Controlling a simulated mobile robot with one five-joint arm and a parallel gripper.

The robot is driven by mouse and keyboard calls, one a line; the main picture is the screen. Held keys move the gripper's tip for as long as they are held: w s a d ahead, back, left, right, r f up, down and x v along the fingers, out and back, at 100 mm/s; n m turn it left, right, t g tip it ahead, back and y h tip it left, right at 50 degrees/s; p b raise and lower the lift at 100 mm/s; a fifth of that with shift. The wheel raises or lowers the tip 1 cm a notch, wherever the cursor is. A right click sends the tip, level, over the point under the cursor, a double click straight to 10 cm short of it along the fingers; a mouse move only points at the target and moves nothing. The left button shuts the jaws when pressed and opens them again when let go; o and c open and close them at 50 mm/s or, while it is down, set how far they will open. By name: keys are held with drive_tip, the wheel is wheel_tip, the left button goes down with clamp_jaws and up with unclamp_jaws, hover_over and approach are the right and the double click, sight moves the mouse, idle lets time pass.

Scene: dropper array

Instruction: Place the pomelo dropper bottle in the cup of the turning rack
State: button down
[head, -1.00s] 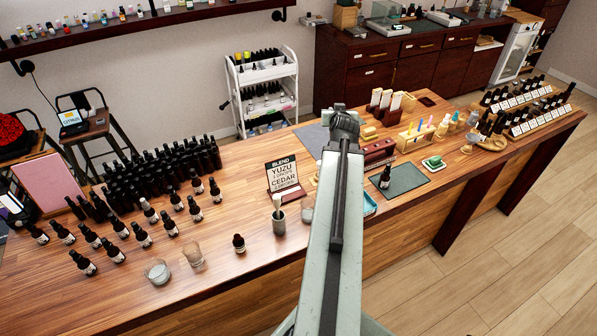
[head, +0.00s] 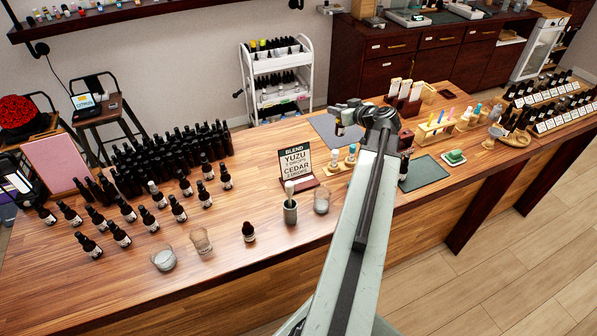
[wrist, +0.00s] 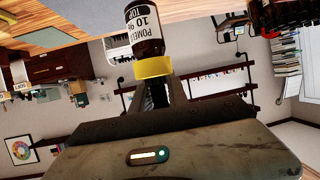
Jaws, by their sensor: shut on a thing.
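The pomelo dropper bottle (wrist: 146,28) is dark, with a white label reading "POMELO" and a yellow collar (wrist: 153,67). My gripper (wrist: 157,84) is shut on it at the collar end in the wrist view. In the head view my gripper (head: 345,113) is over the grey mat at the back of the counter, and a small dark shape under it seems to be the bottle. I cannot pick out the turning rack or its cup for sure; my arm hides part of the counter.
A blend sign (head: 295,163) stands mid-counter, beside a wooden holder with vials (head: 338,167). Many dark bottles (head: 165,160) fill the left. Glass cups (head: 201,241) stand in front. A green mat (head: 427,173) and tube rack (head: 436,130) are at right.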

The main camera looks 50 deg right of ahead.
wheel_tip(320, 180, down, 10)
drive_tip(key=b, duration=1)
drive_tip(key=shift+f, duration=0.2)
drive_tip(key=shift+a+r, duration=0.1)
drive_tip(key=shift+r, duration=0.15)
drive_tip(key=c, duration=1.6)
unclamp_jaws()
drive_tip(key=shift+f, duration=0.15)
drive_tip(key=shift+c, duration=0.2)
drive_tip(key=o, duration=0.3)
drive_tip(key=shift+o, duration=0.2)
